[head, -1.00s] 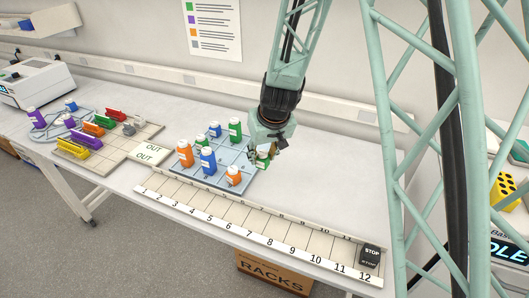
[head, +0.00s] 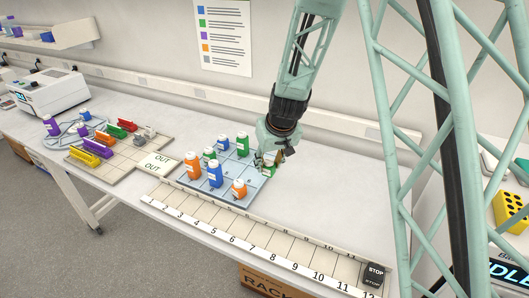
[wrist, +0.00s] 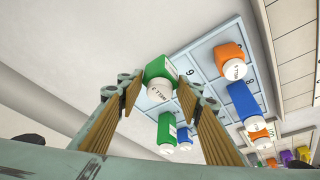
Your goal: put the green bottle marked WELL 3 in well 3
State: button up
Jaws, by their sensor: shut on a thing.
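My gripper (head: 268,156) is shut on a green bottle (head: 269,170) with a white cap, at the right side of the blue-grey tray (head: 256,180). In the wrist view the held green bottle (wrist: 160,72) sits between the two ribbed fingers, with its cap towards the camera. Another green bottle (head: 242,146) stands at the tray's back right, and a third green bottle (head: 209,153) stands farther left. The gap between the held bottle and the tray cannot be told.
Orange bottles (head: 192,166) and blue bottles (head: 215,174) crowd the tray's left and front. A strip numbered 1 to 12 (head: 256,239) runs along the front edge, with a black STOP block (head: 374,273) at its right end. Coloured racks (head: 84,158) lie left. The bench right of the tray is clear.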

jog(key=w, duration=0.4)
jog(key=w+a+p, duration=0.1)
jog(key=w, duration=0.3)
jog(key=w+a+f, duration=0.1)
jog(key=w, duration=0.3)
jog(key=shift+w+a+f+p, duration=0.1)
jog(key=shift+w+p, duration=0.3)
jog(key=shift+w, duration=0.3)
jog(key=shift+w+a+f, duration=0.1)
jog(key=shift+w+f, duration=0.05)
jog(key=shift+f, duration=1.65)
jog(key=shift+f, duration=0.15)
jog(key=o, duration=0.8)
jog(key=shift+o, duration=0.3)
jog(key=shift+r, duration=0.2)
